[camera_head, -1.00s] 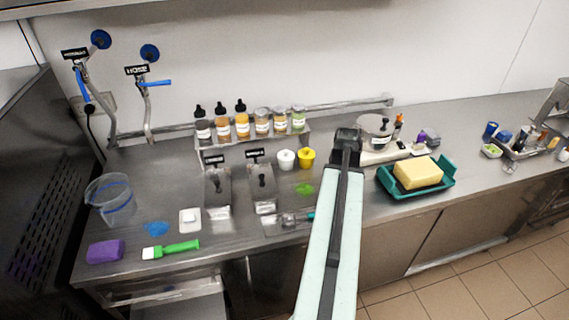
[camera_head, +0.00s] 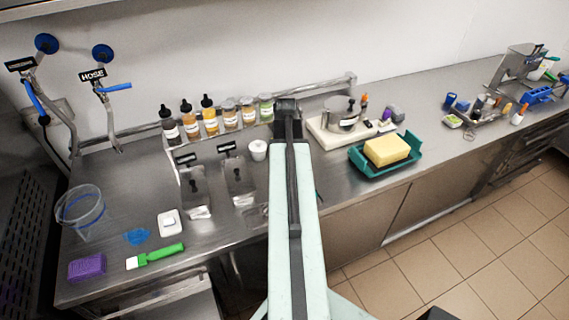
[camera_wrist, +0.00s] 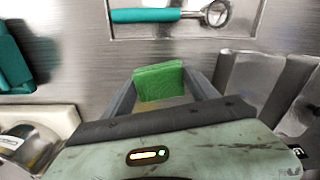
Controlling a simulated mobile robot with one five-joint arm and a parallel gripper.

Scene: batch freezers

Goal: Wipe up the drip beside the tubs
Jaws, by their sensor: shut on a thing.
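In the wrist view my gripper (camera_wrist: 161,88) is shut on a folded green cloth (camera_wrist: 158,80), held between both fingertips over the steel counter. A small brownish-yellow patch (camera_wrist: 166,103) shows just below the cloth; I cannot tell what it is. In the head view my arm covers the gripper and the counter around it. A white tub (camera_head: 258,150) stands just left of my arm. The yellow tub is hidden, and I see no clear drip beside the tubs.
A teal-handled scoop (camera_wrist: 150,15) lies near the cloth. Steel holders (camera_head: 240,185) stand left of my arm, sauce bottles (camera_head: 210,120) behind them. A yellow block (camera_head: 387,150) in a teal tray (camera_head: 405,160) is to the right. A blue patch (camera_head: 137,236) lies at front left.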

